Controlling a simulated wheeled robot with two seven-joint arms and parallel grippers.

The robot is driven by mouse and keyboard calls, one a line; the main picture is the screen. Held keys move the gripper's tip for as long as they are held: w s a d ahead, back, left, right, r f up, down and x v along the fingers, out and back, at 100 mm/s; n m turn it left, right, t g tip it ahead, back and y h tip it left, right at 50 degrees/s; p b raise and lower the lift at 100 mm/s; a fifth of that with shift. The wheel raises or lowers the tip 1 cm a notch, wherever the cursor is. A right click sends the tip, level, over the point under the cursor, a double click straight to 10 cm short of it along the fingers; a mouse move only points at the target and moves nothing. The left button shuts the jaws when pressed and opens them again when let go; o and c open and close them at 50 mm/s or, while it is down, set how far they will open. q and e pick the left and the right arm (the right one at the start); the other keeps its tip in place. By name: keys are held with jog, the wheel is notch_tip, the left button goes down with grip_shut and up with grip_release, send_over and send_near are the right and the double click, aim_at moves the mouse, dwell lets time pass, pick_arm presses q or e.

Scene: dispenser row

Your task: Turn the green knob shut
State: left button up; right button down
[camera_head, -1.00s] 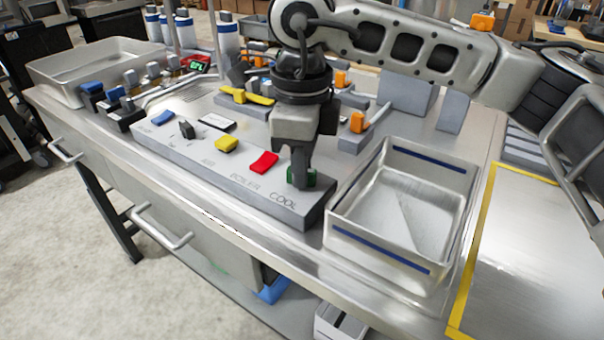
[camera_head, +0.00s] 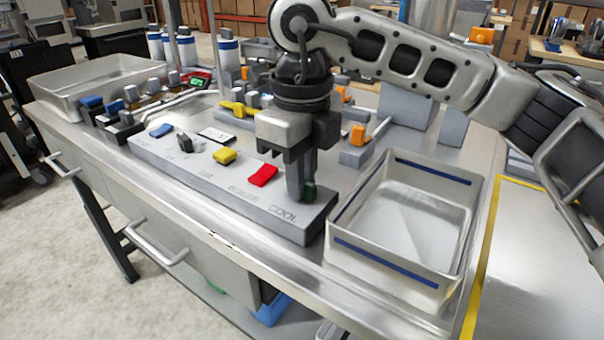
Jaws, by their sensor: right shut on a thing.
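The green knob (camera_head: 311,191) sits at the right end of the grey panel (camera_head: 262,215), above the word COOL. The gripper body is turned so a broad side faces the camera. How far the knob is turned cannot be told. My left gripper is not in view.
A red knob (camera_head: 263,175), a yellow knob (camera_head: 224,156) and a blue knob (camera_head: 161,131) stand to the left on the panel. An empty metal bin (camera_head: 396,261) stands close on the right. Orange-handled valves (camera_head: 358,135) stand behind.

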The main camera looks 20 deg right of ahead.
jog(key=shift+w+r, duration=0.1)
jog(key=shift+r, duration=0.05)
jog(key=c, duration=1.4)
grip_release()
jog(key=shift+c, duration=0.2)
notch_tip(320, 180, up, 16)
jog(key=p, duration=0.2)
